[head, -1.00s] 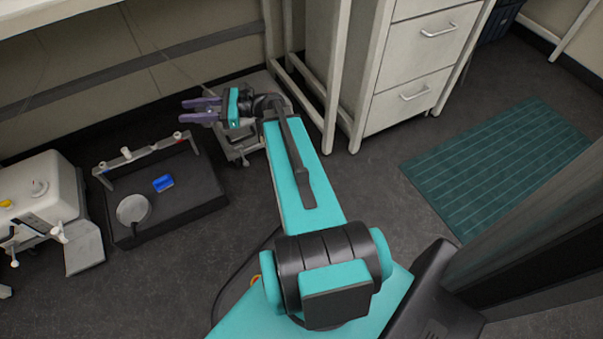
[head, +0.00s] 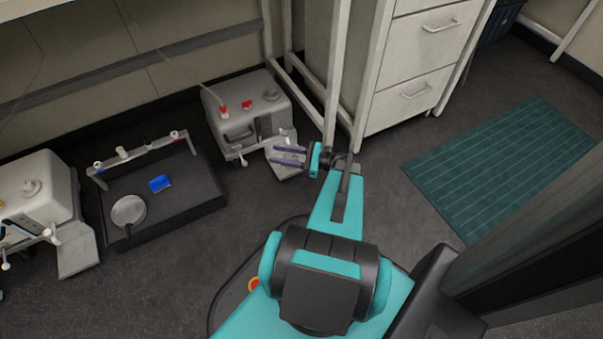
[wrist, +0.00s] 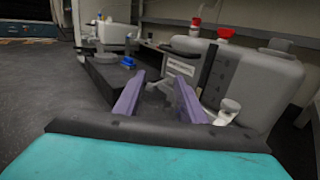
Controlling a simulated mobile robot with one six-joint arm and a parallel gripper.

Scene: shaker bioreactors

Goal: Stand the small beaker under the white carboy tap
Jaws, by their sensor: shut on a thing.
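My gripper (head: 276,154) has two purple fingers, which also show in the wrist view (wrist: 158,98). The fingers are shut on the small beaker, which is clear and can hardly be made out between them. In the head view they overlap the grey plate (head: 284,172) in front of a whitish carboy with red caps (head: 270,96). That carboy stands close ahead to the right in the wrist view (wrist: 270,80). A pale tap (wrist: 228,108) shows low on its front. The gap between beaker and tap is not clear.
A black tray (head: 185,205) with a rail, a blue block (head: 160,183) and a round pale disc (head: 129,210) lies to the left. Another whitish carboy (head: 40,185) stands at far left. A cabinet leg (head: 336,80) rises close behind my wrist. Floor is clear towards the green mat (head: 500,165).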

